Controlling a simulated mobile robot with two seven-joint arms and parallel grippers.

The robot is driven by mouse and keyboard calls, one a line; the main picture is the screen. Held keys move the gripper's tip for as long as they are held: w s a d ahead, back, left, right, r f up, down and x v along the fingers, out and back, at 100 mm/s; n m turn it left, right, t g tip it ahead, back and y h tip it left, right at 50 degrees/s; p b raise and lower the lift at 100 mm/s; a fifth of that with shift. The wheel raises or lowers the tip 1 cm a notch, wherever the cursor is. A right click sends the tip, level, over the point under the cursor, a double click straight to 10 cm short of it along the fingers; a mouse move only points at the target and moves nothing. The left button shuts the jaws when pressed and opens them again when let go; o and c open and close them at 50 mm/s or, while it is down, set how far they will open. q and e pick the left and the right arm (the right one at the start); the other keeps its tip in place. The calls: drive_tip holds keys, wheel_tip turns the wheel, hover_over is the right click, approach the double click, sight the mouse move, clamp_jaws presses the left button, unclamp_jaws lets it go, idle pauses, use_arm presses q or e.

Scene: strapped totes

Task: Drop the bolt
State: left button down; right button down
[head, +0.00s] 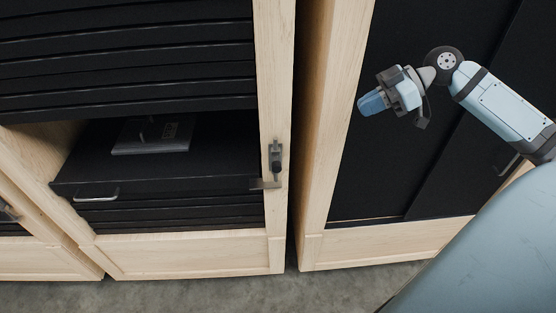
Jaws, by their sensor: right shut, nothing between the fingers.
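The bolt (276,158) is a small grey metal fitting with a dark knob, mounted on the light wooden post of the left cabinet. A small metal bracket (265,184) sits just below it at the post's edge. I cannot tell whether the two are engaged. My right gripper (370,104) is shut and empty, with bluish fingers pointing left and down. In the picture it is well to the right of the bolt and above it, in front of the right cabinet, and touches nothing that I can see. My left gripper is not in view.
The left cabinet (185,262) holds black slatted panels and a black shelf (170,172) with a metal handle (96,195); a flat dark grey item (150,138) lies on it. The right cabinet (385,237) has black panels and a handle (508,165). Grey floor (200,298) shows in front.

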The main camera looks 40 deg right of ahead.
sight(276, 155)
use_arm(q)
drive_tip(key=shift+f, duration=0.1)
use_arm(e)
drive_tip(key=shift+a+r, duration=0.1)
drive_tip(key=shift+r, duration=0.2)
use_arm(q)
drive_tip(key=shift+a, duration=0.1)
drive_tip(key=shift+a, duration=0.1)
